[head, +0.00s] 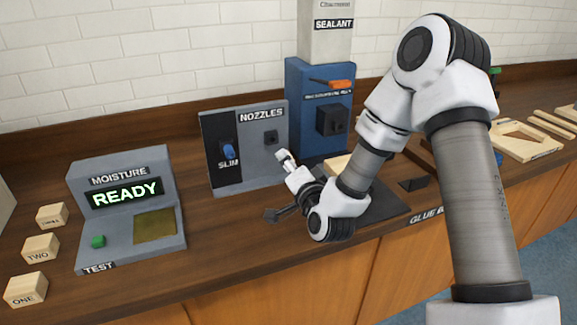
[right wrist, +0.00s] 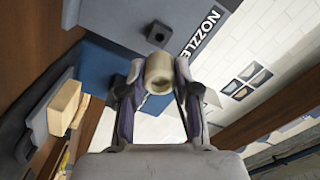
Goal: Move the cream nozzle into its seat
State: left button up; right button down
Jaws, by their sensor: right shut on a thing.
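The cream nozzle (right wrist: 159,72) is between the fingers of my right gripper (right wrist: 155,100), which is shut on it. In the head view my right gripper (head: 290,167) is just in front of the grey nozzle panel (head: 258,165). The panel has a dark square socket (head: 270,137), which also shows behind the nozzle in the right wrist view (right wrist: 157,33). The nozzle looks apart from the socket. A blue nozzle (head: 228,150) sits in the panel's dark part marked SLIM. The blue sealant station (head: 308,120) carries a dark square block (head: 333,118). My left gripper is out of view.
A moisture tester (head: 115,215) reading READY stands at the left, beside wooden blocks (head: 40,247). A dark mat (head: 395,205) lies under my right arm. Wooden frame pieces (head: 525,140) lie at the right.

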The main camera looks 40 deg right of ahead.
jog(key=x, duration=0.5)
jog(key=shift+w+d, duration=0.2)
jog(key=shift+b, duration=0.65)
dwell(1.1)
jog(key=shift+w, duration=0.3)
jog(key=shift+w+d, duration=0.15)
jog(key=shift+w, duration=0.15)
jog(key=shift+w+d, duration=0.15)
jog(key=shift+w, duration=0.45)
jog(key=c, duration=0.8)
grip_release()
jog(key=shift+w, duration=0.1)
jog(key=shift+o, duration=0.2)
